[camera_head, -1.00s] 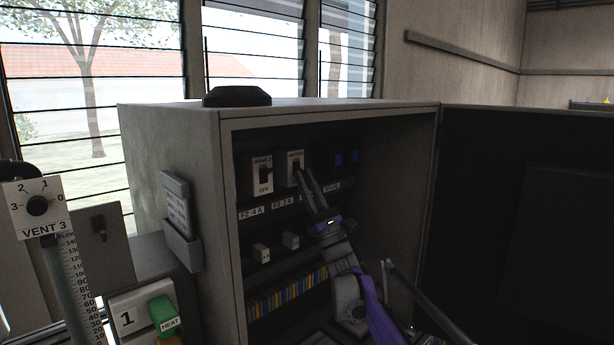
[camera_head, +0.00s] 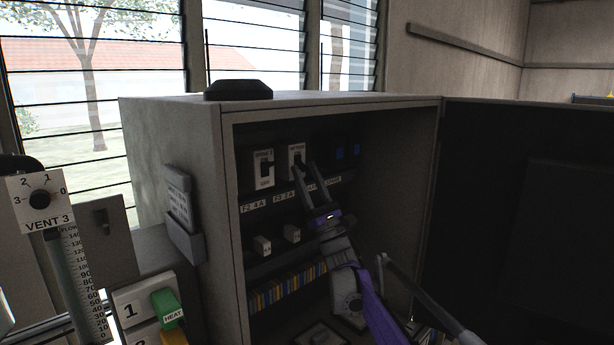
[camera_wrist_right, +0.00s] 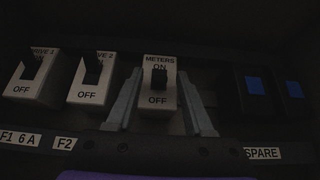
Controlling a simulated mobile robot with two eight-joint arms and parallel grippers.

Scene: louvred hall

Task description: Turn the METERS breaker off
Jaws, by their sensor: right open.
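The METERS breaker (camera_wrist_right: 144,91) is a pale block in the right wrist view, marked ON above and OFF below. Its black lever (camera_wrist_right: 159,79) stands between the two words; I cannot tell which way it is thrown. My right gripper (camera_wrist_right: 160,92) is open, with one grey finger on each side of the breaker and a gap around the lever. In the head view the METERS breaker (camera_head: 296,152) shows in the upper row inside the cabinet. My right gripper (camera_head: 308,166) reaches up to it from below right and partly covers it. My left gripper is not in view.
The DRIVE 2 breaker (camera_wrist_right: 90,80) stands close left of the METERS breaker, with another drive breaker (camera_wrist_right: 30,75) beyond it. Blue-marked spare slots (camera_wrist_right: 255,86) are to the right. The open cabinet (camera_head: 228,200) has walls around my arm and a dark door (camera_head: 520,210) at right.

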